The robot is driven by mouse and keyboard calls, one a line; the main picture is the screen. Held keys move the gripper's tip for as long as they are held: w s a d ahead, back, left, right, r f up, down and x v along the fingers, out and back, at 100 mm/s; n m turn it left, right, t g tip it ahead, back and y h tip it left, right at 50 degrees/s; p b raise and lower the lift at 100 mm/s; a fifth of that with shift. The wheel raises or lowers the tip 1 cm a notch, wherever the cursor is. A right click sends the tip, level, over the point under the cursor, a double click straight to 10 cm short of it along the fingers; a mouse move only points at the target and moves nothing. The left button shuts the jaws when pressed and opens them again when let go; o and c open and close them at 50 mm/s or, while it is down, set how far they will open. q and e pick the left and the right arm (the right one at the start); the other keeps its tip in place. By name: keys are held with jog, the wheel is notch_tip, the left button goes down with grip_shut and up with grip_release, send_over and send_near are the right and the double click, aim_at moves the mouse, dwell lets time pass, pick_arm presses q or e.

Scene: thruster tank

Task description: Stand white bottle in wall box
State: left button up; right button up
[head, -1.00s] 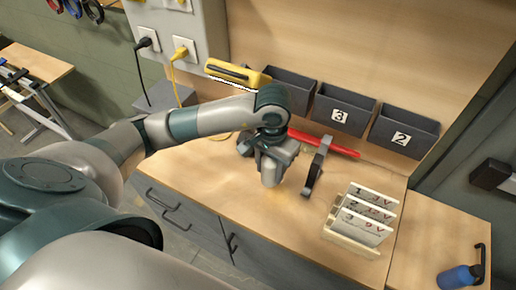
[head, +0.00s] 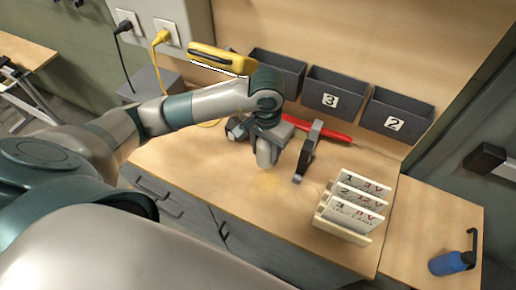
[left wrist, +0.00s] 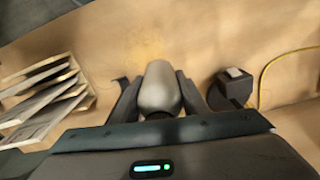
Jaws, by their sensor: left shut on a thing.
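My left gripper (head: 264,138) is shut on the white bottle (head: 265,156), which looks pale grey. It hangs above the bench, its lower end pointing down in the head view. In the left wrist view the bottle (left wrist: 159,88) sits between the two fingers of the gripper (left wrist: 157,95); its far part is hidden by the gripper. Three dark wall boxes are on the back panel: one marked 3 (head: 333,92), one marked 2 (head: 397,115), and a left one (head: 277,73) partly hidden by my arm. My right gripper is not in view.
A dark clamp-like tool (head: 308,152) stands close right of the gripper, with a red tool (head: 330,134) behind. A card rack (head: 340,233) is at front right, a blue bottle (head: 452,262) beyond. A yellow device (head: 217,59) is near the left box.

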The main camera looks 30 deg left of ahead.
aim_at(265, 158)
pick_arm(q)
notch_tip(265, 158, down, 3)
jog(key=shift+f+b, duration=0.2)
jog(key=shift+b, duration=0.2)
jog(key=shift+f, duration=0.1)
jog(key=shift+f+b, duration=0.6)
jog(key=shift+f, duration=1.25)
jog(key=shift+f, duration=0.1)
jog(key=o, duration=1.2)
